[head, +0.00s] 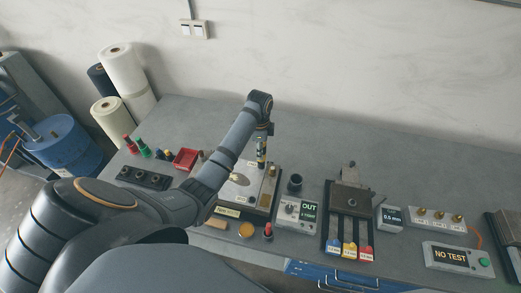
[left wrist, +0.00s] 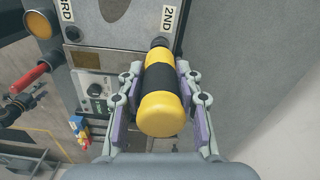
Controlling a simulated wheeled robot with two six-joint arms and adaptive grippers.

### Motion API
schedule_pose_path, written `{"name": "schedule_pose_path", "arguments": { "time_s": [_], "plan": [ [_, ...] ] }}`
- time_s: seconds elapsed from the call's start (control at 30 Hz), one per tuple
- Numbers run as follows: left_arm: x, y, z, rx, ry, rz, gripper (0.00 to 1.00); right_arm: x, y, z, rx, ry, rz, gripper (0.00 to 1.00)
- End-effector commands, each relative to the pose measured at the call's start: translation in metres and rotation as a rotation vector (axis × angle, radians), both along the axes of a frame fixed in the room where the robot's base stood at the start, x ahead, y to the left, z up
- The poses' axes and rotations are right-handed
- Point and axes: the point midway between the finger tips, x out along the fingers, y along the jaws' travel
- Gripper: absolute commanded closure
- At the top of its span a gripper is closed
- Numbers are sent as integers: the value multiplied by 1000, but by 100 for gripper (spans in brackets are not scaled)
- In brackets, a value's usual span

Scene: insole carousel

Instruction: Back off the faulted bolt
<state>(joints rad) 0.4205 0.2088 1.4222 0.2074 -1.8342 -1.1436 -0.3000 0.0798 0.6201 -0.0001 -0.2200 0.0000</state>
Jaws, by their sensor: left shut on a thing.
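My left gripper (head: 262,137) is shut on a yellow-and-black driver (head: 261,158), which points down at the metal fixture plate (head: 237,192). In the left wrist view my left gripper (left wrist: 160,110) has its two padded fingers on either side of the driver (left wrist: 161,98). The driver's dark tip meets or hovers over the plate beside the label "2ND" (left wrist: 169,19); I cannot tell whether it touches a bolt. The bolt under the tip is hidden. The label "3RD" (left wrist: 67,10) shows at another corner. My right gripper is not in view.
Right of the fixture stand a dark cup (head: 295,183), a box reading "OUT" (head: 298,211), a clamp device (head: 350,200) and a "NO TEST" box (head: 457,258). A red bin (head: 186,158) and a dark socket rack (head: 143,178) lie to the left. The back bench is clear.

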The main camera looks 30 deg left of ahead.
Motion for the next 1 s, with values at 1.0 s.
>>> {"name": "schedule_pose_path", "arguments": {
  "time_s": [1.0],
  "plan": [
    [2,1,50,2,-8,0,100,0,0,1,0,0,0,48]
  ]
}}
